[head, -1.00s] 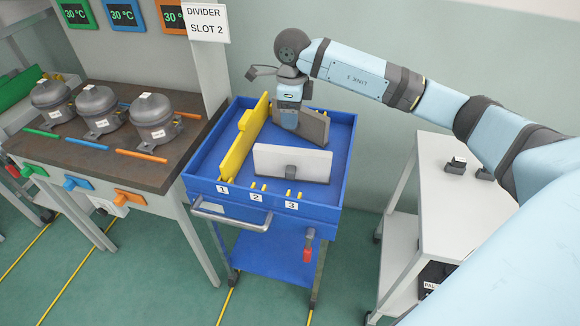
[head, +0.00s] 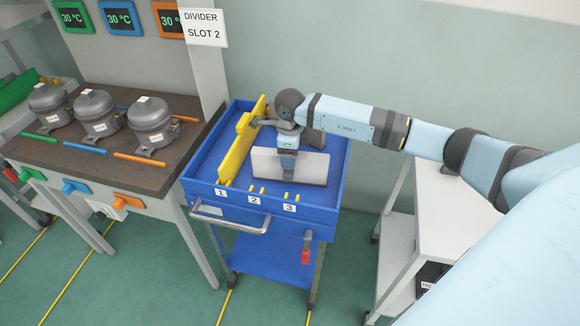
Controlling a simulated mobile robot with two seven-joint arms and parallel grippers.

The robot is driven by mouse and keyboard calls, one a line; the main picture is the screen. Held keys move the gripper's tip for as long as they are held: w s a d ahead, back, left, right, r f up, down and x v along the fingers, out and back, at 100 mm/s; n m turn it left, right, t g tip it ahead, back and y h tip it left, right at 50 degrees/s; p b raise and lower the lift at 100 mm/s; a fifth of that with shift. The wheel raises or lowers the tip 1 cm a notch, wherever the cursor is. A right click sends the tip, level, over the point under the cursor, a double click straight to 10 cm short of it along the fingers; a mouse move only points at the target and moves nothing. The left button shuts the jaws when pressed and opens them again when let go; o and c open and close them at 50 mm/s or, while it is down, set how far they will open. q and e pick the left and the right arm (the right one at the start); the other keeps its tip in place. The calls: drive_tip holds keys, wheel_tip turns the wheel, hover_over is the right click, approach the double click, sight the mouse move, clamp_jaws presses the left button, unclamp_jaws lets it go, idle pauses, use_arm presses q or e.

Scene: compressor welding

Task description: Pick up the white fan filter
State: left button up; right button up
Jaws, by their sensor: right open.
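A white panel (head: 312,168), which appears to be the white fan filter, leans in the blue cart behind the slot labels 2 and 3. My right gripper (head: 288,163) is open, pointing down in front of the middle of the white panel. It covers the spot of the panel's small grey handle, so I cannot tell whether the fingers are around the handle or touch it. My left gripper is out of view.
A yellow divider (head: 237,146) stands on the left side of the blue cart (head: 335,190). A darker grey panel (head: 316,137) stands behind, partly hidden by my arm. A workbench with several compressors is at left; a white trolley (head: 400,235) is at right.

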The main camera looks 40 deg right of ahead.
drive_tip(key=shift+f, duration=0.25)
drive_tip(key=shift+f, duration=0.25)
idle(0.3)
clamp_jaws()
